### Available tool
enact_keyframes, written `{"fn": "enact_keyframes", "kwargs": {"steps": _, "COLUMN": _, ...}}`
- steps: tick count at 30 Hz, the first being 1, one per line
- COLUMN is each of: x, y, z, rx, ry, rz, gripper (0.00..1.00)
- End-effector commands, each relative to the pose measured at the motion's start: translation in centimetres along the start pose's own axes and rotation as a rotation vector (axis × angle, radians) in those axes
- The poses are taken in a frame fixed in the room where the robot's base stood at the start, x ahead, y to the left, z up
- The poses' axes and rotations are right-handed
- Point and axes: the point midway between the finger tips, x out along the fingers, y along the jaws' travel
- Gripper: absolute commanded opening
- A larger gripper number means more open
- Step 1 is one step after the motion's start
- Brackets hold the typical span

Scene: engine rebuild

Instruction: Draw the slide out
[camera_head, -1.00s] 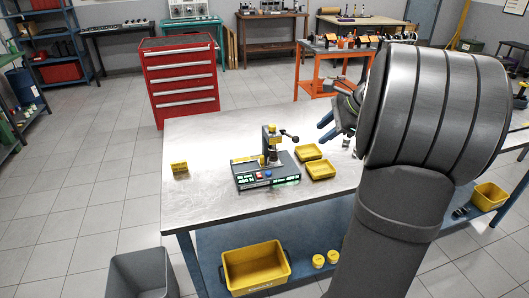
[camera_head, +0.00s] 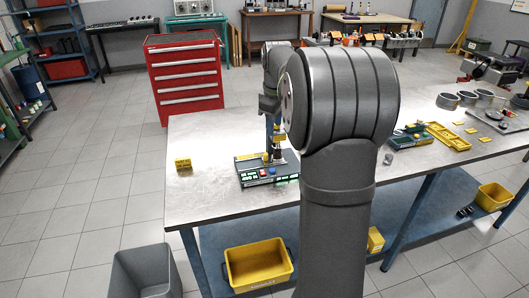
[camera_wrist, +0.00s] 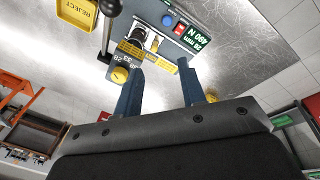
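A bench device (camera_head: 254,178) with a dark base, a green-lit front panel and red and blue buttons stands on the metal table; it also shows in the wrist view (camera_wrist: 200,14). In the wrist view, a strip with yellow labels (camera_wrist: 160,60) lies by a numbered scale and a yellow knob (camera_wrist: 120,75). I cannot tell for sure which part is the slide. My gripper (camera_wrist: 160,82) is open, its two blue fingers apart over this part of the device. Nothing shows held between them. In the head view my arm hides part of the device and most of my gripper (camera_head: 272,138).
A yellow REJECT tray (camera_wrist: 76,14) and a black-knobbed lever (camera_wrist: 109,8) are close to my gripper. A small yellow block (camera_head: 183,163) stands left on the table (camera_head: 205,205). The table's left front is clear.

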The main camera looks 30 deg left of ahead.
Motion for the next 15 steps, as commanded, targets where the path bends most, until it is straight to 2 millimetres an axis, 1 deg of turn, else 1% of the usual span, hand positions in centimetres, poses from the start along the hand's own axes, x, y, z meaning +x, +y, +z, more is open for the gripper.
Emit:
{"fn": "enact_keyframes", "kwargs": {"steps": 1, "x": 0.1, "y": -0.3, "z": -1.1, "rx": -0.134, "ry": -0.026, "rz": 0.015, "gripper": 0.37}}
{"fn": "enact_keyframes", "kwargs": {"steps": 3, "x": 0.2, "y": -0.5, "z": -2.4, "rx": -0.327, "ry": -0.067, "rz": 0.035, "gripper": 0.37}}
{"fn": "enact_keyframes", "kwargs": {"steps": 9, "x": 0.4, "y": -1.1, "z": -5.6, "rx": -0.843, "ry": -0.201, "rz": 0.063, "gripper": 0.37}}
{"fn": "enact_keyframes", "kwargs": {"steps": 12, "x": 0.4, "y": -1.4, "z": -6.8, "rx": -1.036, "ry": -0.261, "rz": 0.06, "gripper": 0.37}}
{"fn": "enact_keyframes", "kwargs": {"steps": 15, "x": 0.3, "y": -1.5, "z": -7.6, "rx": -1.165, "ry": -0.302, "rz": 0.057, "gripper": 0.37}}
